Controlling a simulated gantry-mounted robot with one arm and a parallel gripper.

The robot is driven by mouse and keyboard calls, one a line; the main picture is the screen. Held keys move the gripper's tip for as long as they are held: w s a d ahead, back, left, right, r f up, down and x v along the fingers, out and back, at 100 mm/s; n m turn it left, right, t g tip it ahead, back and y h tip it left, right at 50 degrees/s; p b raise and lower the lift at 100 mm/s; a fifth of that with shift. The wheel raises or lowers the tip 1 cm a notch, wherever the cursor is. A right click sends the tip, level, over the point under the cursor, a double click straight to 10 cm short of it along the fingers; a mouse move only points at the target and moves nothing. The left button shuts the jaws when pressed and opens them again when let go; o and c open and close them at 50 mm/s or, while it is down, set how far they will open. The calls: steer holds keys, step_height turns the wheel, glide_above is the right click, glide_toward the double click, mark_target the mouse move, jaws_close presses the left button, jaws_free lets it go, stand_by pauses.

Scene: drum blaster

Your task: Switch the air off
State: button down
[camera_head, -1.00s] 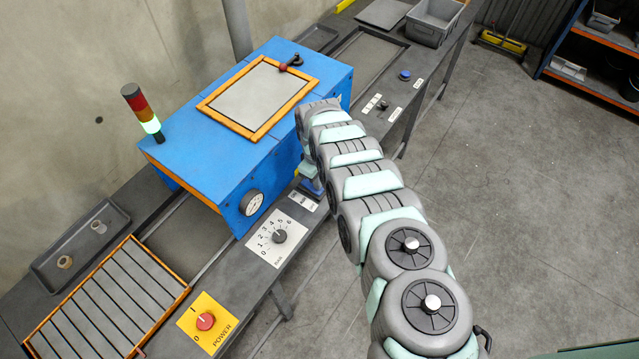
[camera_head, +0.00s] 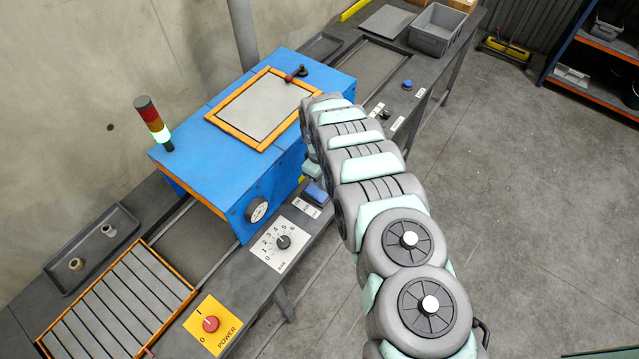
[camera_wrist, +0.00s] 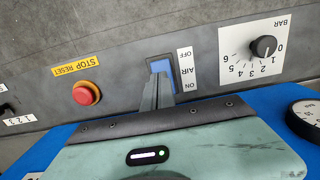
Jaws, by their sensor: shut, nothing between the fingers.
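The blue air switch (camera_wrist: 161,66) shows in the wrist view, upside down, between the panel and my fingers. Its label (camera_wrist: 187,68) reads AIR, with OFF at the upper end and ON at the lower end in that view. My gripper (camera_wrist: 157,88) is shut and empty, its fingertips over the lower part of the switch, which they partly hide. I cannot tell whether they touch it. In the head view the switch (camera_head: 316,191) shows as a blue block beside the machine, just below the end of my arm. Its rocker tilt is unclear.
A red stop button (camera_wrist: 86,92) and a BAR knob (camera_wrist: 264,46) flank the switch. The blue machine (camera_head: 195,170) stands close by, with a gauge (camera_head: 257,209) on its side. The signal tower (camera_head: 154,122) shows green.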

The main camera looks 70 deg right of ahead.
step_height(320, 180, up, 9)
steer(key=s, duration=0.1)
steer(key=shift+s+a+f+b, duration=0.2)
steer(key=shift+s+a+b, duration=0.05)
steer(key=shift+s+b, duration=0.1)
stand_by(0.6)
